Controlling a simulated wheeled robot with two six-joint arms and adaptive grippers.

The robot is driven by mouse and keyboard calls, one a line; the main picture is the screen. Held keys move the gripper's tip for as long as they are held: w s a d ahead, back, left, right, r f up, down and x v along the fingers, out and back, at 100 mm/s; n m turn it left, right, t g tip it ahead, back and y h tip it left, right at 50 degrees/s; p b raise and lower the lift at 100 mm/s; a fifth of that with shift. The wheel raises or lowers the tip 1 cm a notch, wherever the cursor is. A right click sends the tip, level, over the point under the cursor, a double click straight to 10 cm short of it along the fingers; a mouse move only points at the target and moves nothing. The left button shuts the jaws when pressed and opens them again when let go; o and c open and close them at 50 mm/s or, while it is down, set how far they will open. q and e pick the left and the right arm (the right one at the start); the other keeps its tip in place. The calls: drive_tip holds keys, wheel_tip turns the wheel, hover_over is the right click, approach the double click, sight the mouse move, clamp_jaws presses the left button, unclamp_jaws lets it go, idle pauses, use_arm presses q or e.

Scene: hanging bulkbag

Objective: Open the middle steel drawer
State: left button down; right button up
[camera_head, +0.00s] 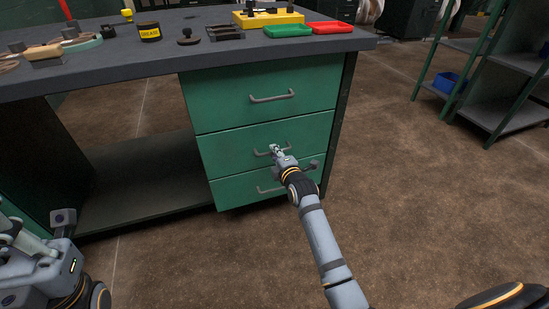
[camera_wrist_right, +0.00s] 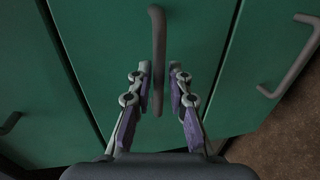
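The green middle steel drawer (camera_head: 225,150) sits between the top drawer (camera_head: 220,95) and the bottom drawer (camera_head: 235,190) and looks closed. My right gripper (camera_head: 275,149) is at the middle drawer's grey handle, hiding part of it. In the right wrist view the handle (camera_wrist_right: 158,45) runs upright in the picture, with its lower end between the two fingertips of my right gripper (camera_wrist_right: 160,88). The fingers are apart, with a gap showing on each side of the handle. My left gripper (camera_head: 22,238) is at the lower left, away from the drawers; its fingers are unclear.
The dark workbench top (camera_head: 150,55) overhangs the drawers and holds a grease jar (camera_head: 149,32), a green tray (camera_head: 288,31) and a red tray (camera_head: 330,28). A shelf rack (camera_head: 500,60) stands at right. Brown floor in front of the drawers is clear.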

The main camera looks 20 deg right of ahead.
drive_tip(key=shift+w, duration=0.45)
clamp_jaws()
